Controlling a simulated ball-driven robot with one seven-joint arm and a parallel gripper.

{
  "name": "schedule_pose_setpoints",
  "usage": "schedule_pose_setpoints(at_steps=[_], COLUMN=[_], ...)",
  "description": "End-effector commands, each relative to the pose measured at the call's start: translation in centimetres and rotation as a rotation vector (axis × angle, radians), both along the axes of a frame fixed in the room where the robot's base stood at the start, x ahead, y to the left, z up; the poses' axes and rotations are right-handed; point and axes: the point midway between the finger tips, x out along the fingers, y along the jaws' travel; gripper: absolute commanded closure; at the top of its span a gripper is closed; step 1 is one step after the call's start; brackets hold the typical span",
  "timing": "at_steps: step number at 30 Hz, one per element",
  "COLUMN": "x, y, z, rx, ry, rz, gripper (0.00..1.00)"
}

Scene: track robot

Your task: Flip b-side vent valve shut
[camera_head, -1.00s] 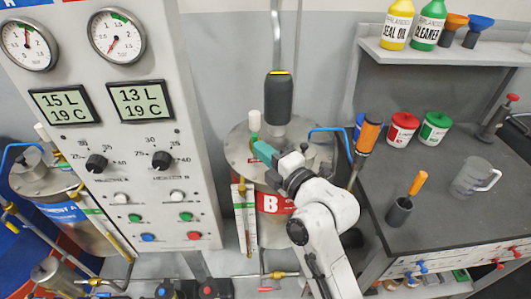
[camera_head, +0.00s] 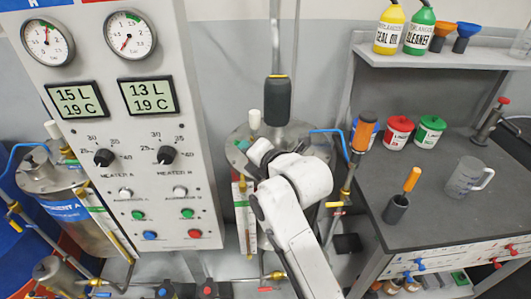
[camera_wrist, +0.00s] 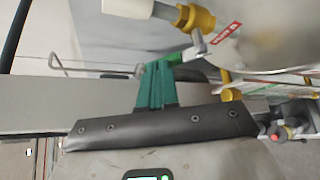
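The B-side tank (camera_head: 316,138) stands behind my arm in the head view, its lid partly covered. Its white capped vent fitting (camera_head: 254,119) stands up at the lid's left. In the wrist view the vent valve shows as a white cylinder with a brass body (camera_wrist: 197,18), a metal lever (camera_wrist: 195,46) and a red tag (camera_wrist: 226,33). My gripper (camera_wrist: 160,68) has green fingers that lie close together with nothing visible between them. The fingertips are close to the lever; contact cannot be told.
The gauge and knob panel (camera_head: 205,215) stands just left of the tank. A dark-gripped hanging tool (camera_head: 277,101) is above the lid. The dark workbench (camera_head: 440,215) lies further right.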

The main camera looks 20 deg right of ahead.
Motion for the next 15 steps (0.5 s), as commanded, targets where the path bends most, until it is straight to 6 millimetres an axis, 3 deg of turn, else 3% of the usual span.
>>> schedule_pose_setpoints(at_steps=[15], x=[0.6], y=[1.1], z=[-1.0], rx=[-0.039], ry=[0.011], rz=[0.000], gripper=[1.00])
